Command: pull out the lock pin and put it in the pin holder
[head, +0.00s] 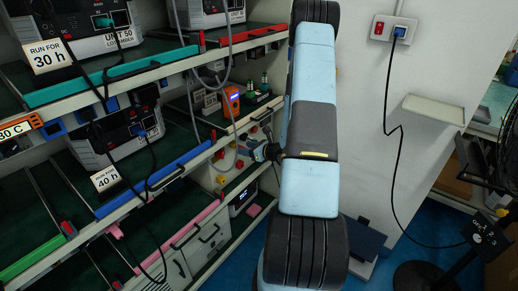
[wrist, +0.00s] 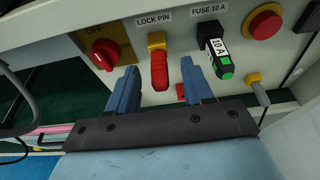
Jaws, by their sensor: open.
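The lock pin (wrist: 159,70) has a red grip below a yellow collar and sits in the pale panel under a "LOCK PIN" label in the wrist view. My gripper (wrist: 160,79) is open, with one blue finger to the left of the pin and the other to its right. The fingers look apart from the pin; how deep they reach around it I cannot tell. In the head view my gripper (head: 266,151) is small beside the rack front, and the pin cannot be made out there. I cannot identify the pin holder for certain in either view.
A red rotary switch (wrist: 107,50) on yellow is left of the pin. A black fuse (wrist: 215,50) with a green tip is close to the right finger. A red button (wrist: 263,22) and a yellow-topped peg (wrist: 255,86) are farther right. Racks (head: 150,185) fill the left.

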